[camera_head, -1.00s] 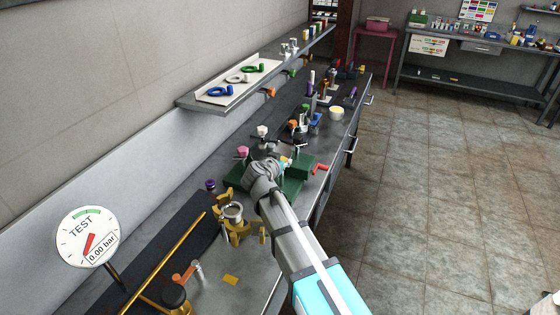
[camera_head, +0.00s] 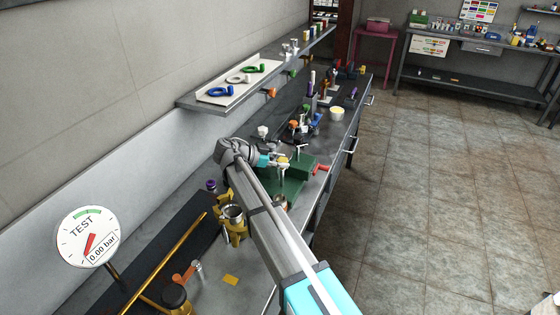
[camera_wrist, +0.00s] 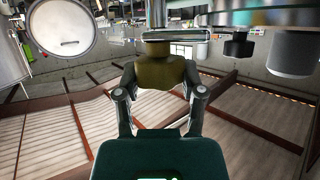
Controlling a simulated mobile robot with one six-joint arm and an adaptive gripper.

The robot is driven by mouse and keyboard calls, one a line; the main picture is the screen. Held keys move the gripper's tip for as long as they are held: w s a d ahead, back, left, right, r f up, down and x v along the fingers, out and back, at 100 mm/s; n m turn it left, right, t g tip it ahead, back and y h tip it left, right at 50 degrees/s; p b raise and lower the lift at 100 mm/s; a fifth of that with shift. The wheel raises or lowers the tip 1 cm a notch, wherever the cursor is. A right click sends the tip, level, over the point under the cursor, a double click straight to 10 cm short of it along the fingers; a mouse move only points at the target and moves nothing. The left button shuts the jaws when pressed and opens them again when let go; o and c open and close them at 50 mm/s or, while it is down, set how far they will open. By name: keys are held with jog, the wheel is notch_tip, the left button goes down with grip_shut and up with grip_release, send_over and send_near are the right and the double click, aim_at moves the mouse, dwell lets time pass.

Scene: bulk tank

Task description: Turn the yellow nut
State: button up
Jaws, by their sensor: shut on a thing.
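The yellow nut (camera_wrist: 160,68) shows olive-yellow in the wrist view, between the two fingers of my gripper (camera_wrist: 160,92). The fingers are shut on its sides. A flat metal part sits against the nut at the top of that view. In the head view my gripper (camera_head: 274,160) reaches in from the left, and a small yellow spot (camera_head: 283,161) shows at its tip, above a green base (camera_head: 296,186). The nut's far side is hidden, and I cannot tell how far it is turned.
A red handle (camera_head: 320,169) sticks out to the right of the green base. A yellow clamp-like fixture (camera_head: 230,232) stands in front, close to my arm. A test gauge (camera_head: 88,236) reads 0.00 bar. The shelf (camera_head: 190,104) runs along the wall. The floor at right is clear.

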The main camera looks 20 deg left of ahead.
jog(key=shift+a+m+g+h, duration=0.1)
jog(key=shift+m+g+h, duration=0.3)
jog(key=shift+m+g, duration=0.45)
jog(key=shift+g, duration=0.25)
jog(key=o, duration=1.2)
jog(key=shift+c, duration=0.2)
jog(key=shift+r, duration=0.1)
